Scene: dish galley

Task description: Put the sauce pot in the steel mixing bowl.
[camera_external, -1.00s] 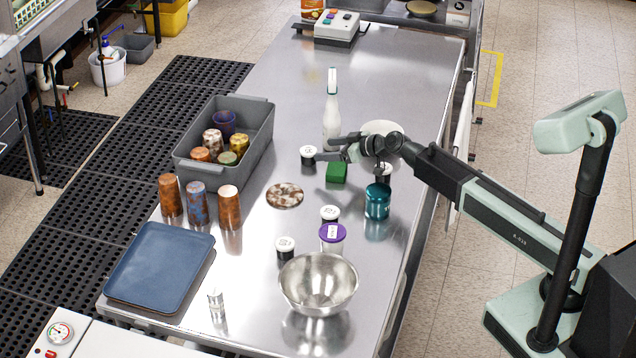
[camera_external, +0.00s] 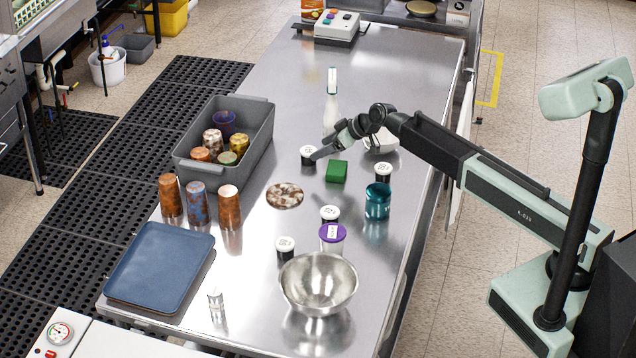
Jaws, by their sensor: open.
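Several small black pots with white lids stand on the steel table; which one is the sauce pot I cannot tell. One pot (camera_external: 308,155) is at my gripper's tips. Another pot (camera_external: 384,172) stands right of the green block, and two more, one pot (camera_external: 330,214) and another pot (camera_external: 285,247), stand nearer the bowl. My gripper (camera_external: 318,155) is open, tilted down and left, with its fingertips beside or around the first pot; contact is unclear. The steel mixing bowl (camera_external: 318,284) stands upright and looks empty near the table's front.
A green block (camera_external: 336,172) lies just below my gripper. A teal jar (camera_external: 377,201), a purple-lidded tub (camera_external: 332,238), a spray bottle (camera_external: 331,105) and a white bowl-like thing (camera_external: 381,142) stand nearby. A grey bin (camera_external: 262,140) and blue tray (camera_external: 158,268) are at left.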

